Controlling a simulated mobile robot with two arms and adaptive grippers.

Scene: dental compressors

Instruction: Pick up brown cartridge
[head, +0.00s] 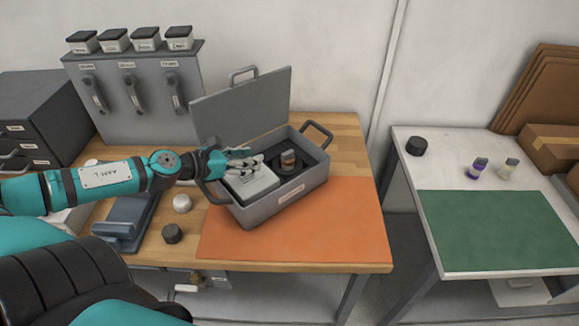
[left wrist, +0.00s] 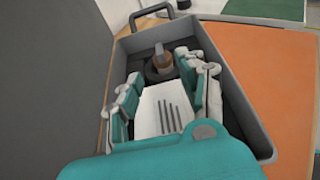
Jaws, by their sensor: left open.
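The brown cartridge (head: 288,160) stands upright in a dark round holder inside the grey case, in the right part of it. In the left wrist view the cartridge (left wrist: 162,60) shows just beyond and between my fingertips. My left gripper (head: 245,158) is over the left part of the case, open, with its fingers pointing toward the cartridge and nothing between them. In the left wrist view the left gripper (left wrist: 158,80) has its fingers spread on either side of the white slotted block. Whether a finger touches the cartridge cannot be told. My right gripper is not in view.
The grey case (head: 262,212) has its lid (head: 243,103) raised behind and a handle at each end. An orange mat (head: 345,215) lies in front. A dark cap (head: 172,234) and a white round piece (head: 182,203) are near the arm. A second table with a green mat (head: 490,230) is right.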

